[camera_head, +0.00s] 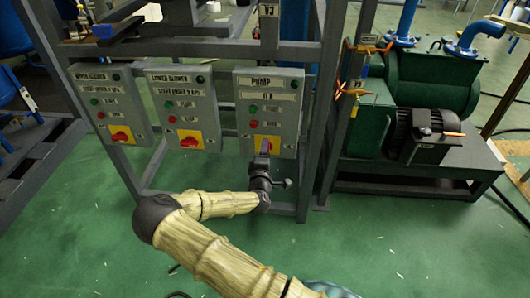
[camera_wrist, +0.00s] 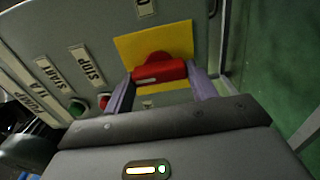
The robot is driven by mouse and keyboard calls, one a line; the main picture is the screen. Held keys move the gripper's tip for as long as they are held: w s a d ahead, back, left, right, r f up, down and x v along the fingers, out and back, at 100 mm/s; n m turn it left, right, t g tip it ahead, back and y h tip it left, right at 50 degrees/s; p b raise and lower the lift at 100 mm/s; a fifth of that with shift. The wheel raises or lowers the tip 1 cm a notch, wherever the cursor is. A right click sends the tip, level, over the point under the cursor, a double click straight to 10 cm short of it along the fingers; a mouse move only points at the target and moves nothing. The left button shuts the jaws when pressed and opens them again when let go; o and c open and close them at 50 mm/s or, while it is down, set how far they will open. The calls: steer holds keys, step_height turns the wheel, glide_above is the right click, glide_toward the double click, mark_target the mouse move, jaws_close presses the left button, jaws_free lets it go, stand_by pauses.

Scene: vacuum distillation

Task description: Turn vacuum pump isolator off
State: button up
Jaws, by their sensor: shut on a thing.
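The pump control box (camera_head: 269,112), a grey panel labelled PUMP, is mounted on the frame at the centre of the head view. Its isolator is a red rotary knob (camera_wrist: 160,71) on a yellow plate (camera_wrist: 154,43) in the wrist view. In the head view the yellow plate (camera_head: 274,144) is low on the box, and my gripper partly covers it. My gripper (camera_wrist: 161,88) is shut on the red knob, with one purple finger on each side of its handle. It reaches up to the box from below in the head view (camera_head: 264,152).
The lower blower box (camera_head: 182,107) and upper blower box (camera_head: 112,103), each with its own red knob, hang to the left. A grey frame post (camera_head: 318,120) stands just right of the pump box. A green pump (camera_head: 425,95) stands further right. Green floor is open in front.

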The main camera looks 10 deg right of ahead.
steer(key=shift+f, duration=0.1)
steer(key=o, duration=1)
steer(key=shift+s, duration=0.1)
steer(key=p+v, duration=0.2)
steer(key=v, duration=1.5)
steer(key=shift+s, duration=0.15)
